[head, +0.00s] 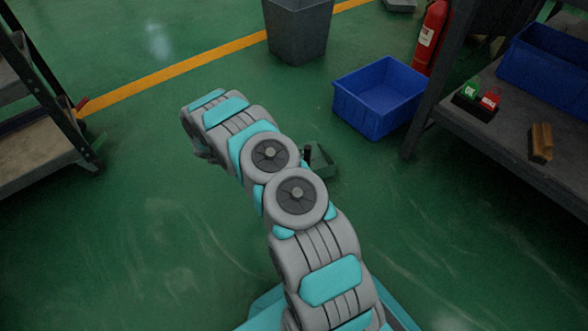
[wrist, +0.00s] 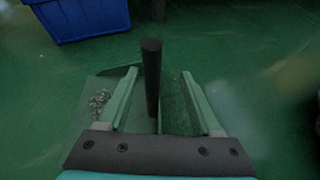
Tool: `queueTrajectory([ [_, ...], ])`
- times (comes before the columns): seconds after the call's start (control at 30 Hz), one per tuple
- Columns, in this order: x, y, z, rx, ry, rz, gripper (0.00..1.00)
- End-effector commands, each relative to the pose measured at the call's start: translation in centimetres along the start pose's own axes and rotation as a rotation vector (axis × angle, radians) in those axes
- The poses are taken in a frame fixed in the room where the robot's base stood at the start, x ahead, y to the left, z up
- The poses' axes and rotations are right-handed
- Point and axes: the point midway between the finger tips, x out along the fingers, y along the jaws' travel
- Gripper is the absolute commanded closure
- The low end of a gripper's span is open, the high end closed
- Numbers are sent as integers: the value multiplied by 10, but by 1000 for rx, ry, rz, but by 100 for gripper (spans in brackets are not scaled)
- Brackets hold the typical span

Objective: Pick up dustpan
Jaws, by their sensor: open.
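The green dustpan (head: 322,164) lies on the green floor just right of my arm, which hides part of it. Its dark handle (head: 307,154) stands up from it. In the wrist view the dustpan (wrist: 174,104) is below my gripper (wrist: 160,82), with some grey debris (wrist: 98,103) at its left side. The black upright handle (wrist: 152,72) appears between my two green fingers, with a gap on both sides. The fingers are open and hold nothing. In the head view my arm hides most of the gripper.
A blue crate (head: 378,98) stands on the floor beyond the dustpan, near a dark workbench (head: 492,133) at the right. A grey bin (head: 298,32) and a red fire extinguisher (head: 430,38) stand farther back. Shelving (head: 40,150) is at the left. The floor on the left is clear.

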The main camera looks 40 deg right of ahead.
Motion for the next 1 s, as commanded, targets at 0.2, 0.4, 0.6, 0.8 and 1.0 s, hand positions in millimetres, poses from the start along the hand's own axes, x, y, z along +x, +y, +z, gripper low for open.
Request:
queueTrajectory([
  [0.2,12,4,-33,-66,-12,35,34],
  [0.4,26,6,-36,-73,-14,39,34],
  [0.6,46,6,-37,-72,-13,39,34],
  [0.8,75,9,-37,-72,-14,37,34],
  [1.0,90,10,-36,-72,-15,39,34],
])
